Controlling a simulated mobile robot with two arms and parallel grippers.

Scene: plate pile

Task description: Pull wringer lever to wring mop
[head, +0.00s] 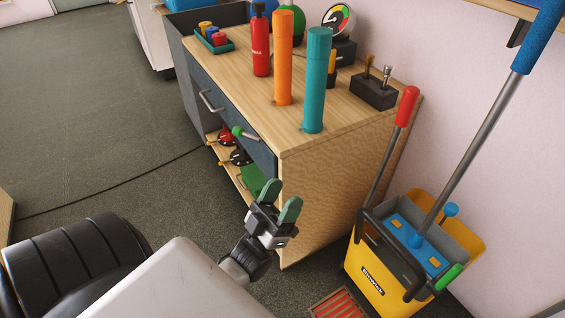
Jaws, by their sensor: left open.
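A yellow mop bucket (366,275) with a grey wringer (456,234) stands on the floor at the lower right in the head view. A lever with a red grip (407,106) rises from its left side, leaning slightly right. A mop with a metal pole (475,135) and blue top grip slants up out of the bucket. The mop's lower end is hard to make out among blue parts. My left gripper (279,200) is open and empty, green-tipped fingers pointing up, left of the bucket and apart from the lever. My right gripper is out of view.
A wooden cabinet (330,180) stands left of the bucket, between wall and open floor. Orange (283,60) and teal (316,80) cylinders stand on it. A red floor grate (340,305) lies by the bucket. A dark cable (110,182) crosses the floor.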

